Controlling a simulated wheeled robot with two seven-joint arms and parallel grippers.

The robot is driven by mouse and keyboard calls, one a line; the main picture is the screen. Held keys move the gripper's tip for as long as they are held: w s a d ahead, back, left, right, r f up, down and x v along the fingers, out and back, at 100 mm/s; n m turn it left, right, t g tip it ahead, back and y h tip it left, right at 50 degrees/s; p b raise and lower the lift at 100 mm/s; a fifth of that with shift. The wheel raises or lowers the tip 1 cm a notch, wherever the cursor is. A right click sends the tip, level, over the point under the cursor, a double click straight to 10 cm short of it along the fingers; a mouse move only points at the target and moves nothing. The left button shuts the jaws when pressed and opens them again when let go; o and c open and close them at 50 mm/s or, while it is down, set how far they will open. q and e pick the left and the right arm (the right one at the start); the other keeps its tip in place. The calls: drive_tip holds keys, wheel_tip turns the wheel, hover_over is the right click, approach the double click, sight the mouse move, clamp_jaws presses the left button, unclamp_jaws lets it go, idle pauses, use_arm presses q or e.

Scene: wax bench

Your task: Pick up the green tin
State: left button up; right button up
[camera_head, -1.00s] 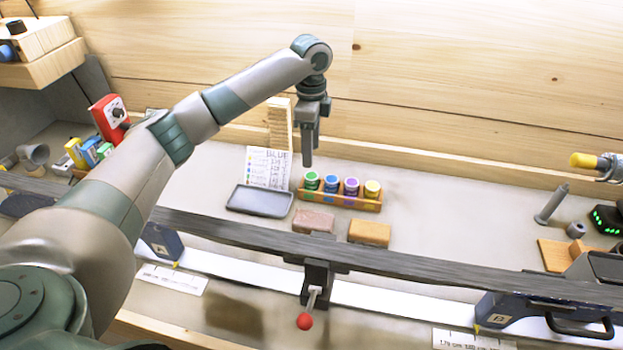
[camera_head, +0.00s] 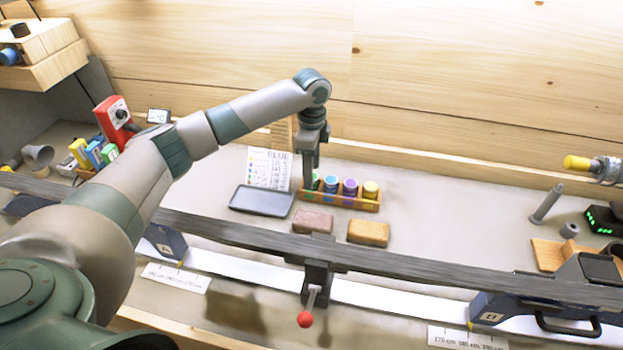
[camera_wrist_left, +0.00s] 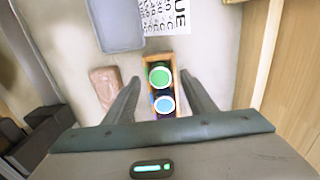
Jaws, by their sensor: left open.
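The green tin (camera_head: 317,184) stands at the left end of a small wooden rack (camera_head: 345,204), partly hidden behind my gripper in the head view. In the left wrist view its green lid (camera_wrist_left: 159,76) lies between the finger ends. My left gripper (camera_head: 309,184) is open and points down at the tin. The wrist view shows one finger on each side of the rack (camera_wrist_left: 174,60). I cannot tell whether the fingers touch anything. A blue tin (camera_head: 331,184) stands beside the green one, then a purple tin (camera_head: 350,188) and a yellow tin (camera_head: 371,190).
A grey tray (camera_head: 261,201) lies left of the rack, with a printed card (camera_head: 269,168) behind it. A reddish block (camera_head: 313,222) and a tan block (camera_head: 368,233) lie in front. A dark rail (camera_head: 420,262) crosses the bench front.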

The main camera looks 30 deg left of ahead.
use_arm(q)
drive_tip(key=shift+f, duration=0.95)
drive_tip(key=c, duration=1.1)
